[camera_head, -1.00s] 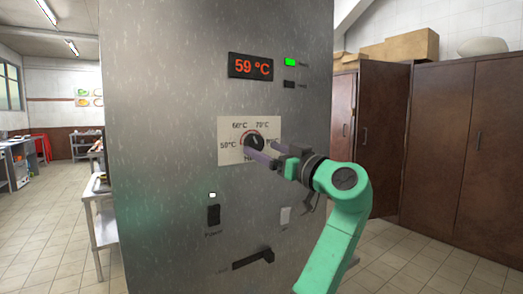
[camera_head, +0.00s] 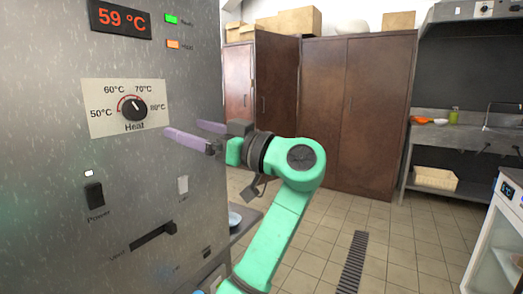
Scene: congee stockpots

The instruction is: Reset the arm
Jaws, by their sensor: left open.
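My left gripper (camera_head: 184,128), with two long purple fingers on a green arm, is open and empty. Its fingers point left toward the steel machine front and are clear of the black Heat knob (camera_head: 133,108). The knob sits on a pale dial plate (camera_head: 104,124) marked in temperatures, and its pointer tilts up and to the left. The red display (camera_head: 122,19) above reads 59 °C. A green lamp (camera_head: 171,19) and an orange lamp (camera_head: 173,44) are lit. My right gripper is out of view.
A black power switch (camera_head: 94,195) and a slotted lever (camera_head: 152,236) are lower on the machine. Brown cabinets (camera_head: 350,115) stand behind. A steel sink counter (camera_head: 468,135) and a white glass-fronted unit (camera_head: 500,235) are at right.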

